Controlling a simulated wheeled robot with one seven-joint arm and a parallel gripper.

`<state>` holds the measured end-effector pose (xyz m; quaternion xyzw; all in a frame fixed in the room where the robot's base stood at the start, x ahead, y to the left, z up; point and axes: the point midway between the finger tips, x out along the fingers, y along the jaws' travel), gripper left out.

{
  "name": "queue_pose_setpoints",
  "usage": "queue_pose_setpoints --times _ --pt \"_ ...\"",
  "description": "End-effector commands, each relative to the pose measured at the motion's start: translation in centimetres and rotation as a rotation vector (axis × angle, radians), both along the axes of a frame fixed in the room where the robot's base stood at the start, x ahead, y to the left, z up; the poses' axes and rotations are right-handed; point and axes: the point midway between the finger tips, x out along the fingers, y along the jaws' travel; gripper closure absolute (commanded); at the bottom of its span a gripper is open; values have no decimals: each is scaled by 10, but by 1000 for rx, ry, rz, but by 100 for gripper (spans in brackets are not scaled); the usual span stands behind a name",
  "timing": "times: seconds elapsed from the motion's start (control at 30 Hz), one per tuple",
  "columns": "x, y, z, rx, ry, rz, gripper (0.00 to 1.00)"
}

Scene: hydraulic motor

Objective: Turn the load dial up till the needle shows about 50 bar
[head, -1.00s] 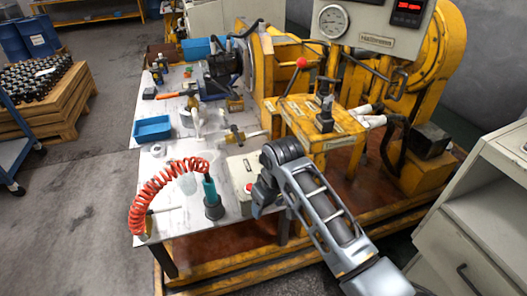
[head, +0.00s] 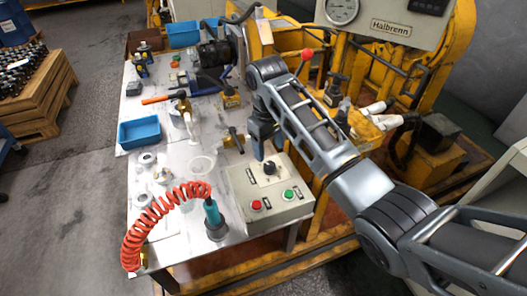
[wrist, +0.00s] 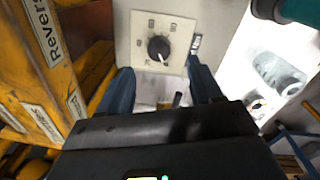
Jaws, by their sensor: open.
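The load dial is a black knob (head: 270,168) on a pale control box (head: 240,190). In the wrist view the knob (wrist: 158,47) sits on a square marked plate, a white line showing on its lower side. My gripper (head: 265,150) is over the box at the knob's far side, fingers pointing down. In the wrist view my gripper (wrist: 160,78) is open and empty; its two blue fingers are apart and the knob appears beyond their tips, not between them. The round gauge (head: 341,10) is cut by the top edge; its needle is too small to read.
The box also has a red button (head: 256,205) and a green button (head: 289,194). A red coiled hose (head: 155,220) with a teal nozzle (head: 212,212) stands close left of the box. Yellow machinery (head: 320,65) rises behind my arm.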

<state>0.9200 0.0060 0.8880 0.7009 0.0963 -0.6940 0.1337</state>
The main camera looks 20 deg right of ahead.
Motion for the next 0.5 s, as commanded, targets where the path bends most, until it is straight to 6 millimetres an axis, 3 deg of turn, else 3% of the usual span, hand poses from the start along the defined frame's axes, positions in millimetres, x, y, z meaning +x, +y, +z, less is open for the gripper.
queue_pose_setpoints --times 0.17,0.5 --pt "0 -1 -7 -2 6 0 36" --pt "0 -4 -57 -2 6 -1 36"
